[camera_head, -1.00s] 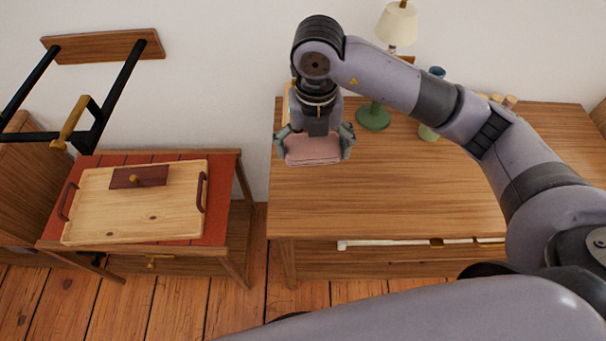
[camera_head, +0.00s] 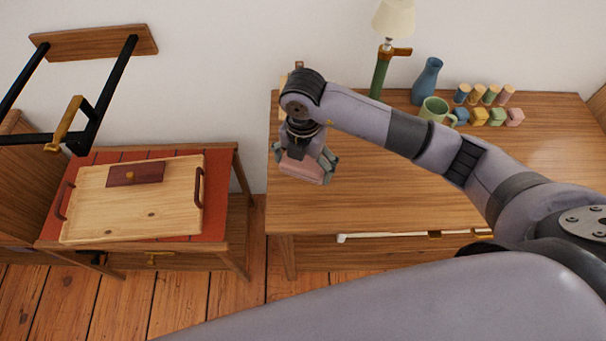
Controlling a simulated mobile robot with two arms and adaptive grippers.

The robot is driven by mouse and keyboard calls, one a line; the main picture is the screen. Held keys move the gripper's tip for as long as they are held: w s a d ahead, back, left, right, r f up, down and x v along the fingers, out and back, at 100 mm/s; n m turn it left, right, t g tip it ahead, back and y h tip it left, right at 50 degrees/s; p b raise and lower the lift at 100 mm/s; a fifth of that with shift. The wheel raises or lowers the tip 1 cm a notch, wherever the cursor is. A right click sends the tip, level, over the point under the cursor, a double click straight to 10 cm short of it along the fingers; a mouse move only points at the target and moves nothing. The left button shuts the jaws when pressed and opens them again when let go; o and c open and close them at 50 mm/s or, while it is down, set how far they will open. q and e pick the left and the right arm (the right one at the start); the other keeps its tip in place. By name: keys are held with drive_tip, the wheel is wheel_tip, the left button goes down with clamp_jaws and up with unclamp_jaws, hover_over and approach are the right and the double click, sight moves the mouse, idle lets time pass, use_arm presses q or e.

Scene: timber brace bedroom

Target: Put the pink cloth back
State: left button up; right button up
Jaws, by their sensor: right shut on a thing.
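The pink cloth (camera_head: 302,169) is a folded pad in my right gripper (camera_head: 305,160). The gripper is shut on it, with its fingers at the cloth's two sides. The cloth is tilted, its right end lower in the picture. It is over the left part of the wooden desk (camera_head: 400,200); I cannot tell how high above the top it is. My left gripper is not in view.
On the desk's back stand a green lamp (camera_head: 380,75), a blue vase (camera_head: 426,82), a green mug (camera_head: 436,110) and several coloured blocks (camera_head: 487,116). At left, a red-topped table (camera_head: 218,165) bears a wooden tray (camera_head: 130,210). The desk's front middle is clear.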

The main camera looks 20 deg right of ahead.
sight(303, 175)
wheel_tip(303, 175, down, 6)
drive_tip(key=shift+r, duration=0.15)
drive_tip(key=shift+f, duration=0.2)
drive_tip(key=o, duration=0.9)
drive_tip(key=shift+o, duration=0.2)
drive_tip(key=shift+r+p, duration=0.25)
drive_tip(key=shift+p, duration=0.05)
drive_tip(key=shift+r, duration=0.4)
wheel_tip(303, 175, up, 11)
drive_tip(key=shift+r+b, duration=0.1)
drive_tip(key=shift+b, duration=0.8)
